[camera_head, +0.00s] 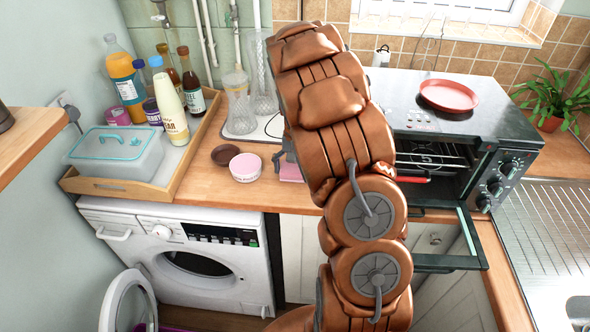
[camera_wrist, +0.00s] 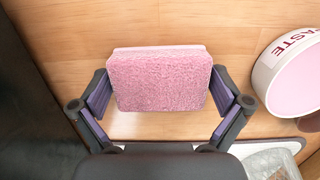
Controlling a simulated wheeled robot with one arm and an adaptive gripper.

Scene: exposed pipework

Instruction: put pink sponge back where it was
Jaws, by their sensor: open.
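The pink sponge (camera_wrist: 158,80) lies on the wooden counter in the wrist view, a fuzzy pink block with a paler edge at its far side. My gripper (camera_wrist: 160,95) is open, with one finger on each side of the sponge. A small gap shows on the left; on the right the finger is very close, and I cannot tell if it touches. In the head view a bit of the sponge (camera_head: 291,173) shows beside my arm, which hides the rest. My gripper (camera_head: 284,158) is mostly hidden there too.
A white and pink tub (camera_head: 245,168) stands left of the sponge, with a brown bowl (camera_head: 225,155) beside it. A glass jar (camera_head: 240,105) stands on a tray behind. The oven (camera_head: 440,110), its door open, is to the right. The washing machine door (camera_head: 128,303) hangs open below.

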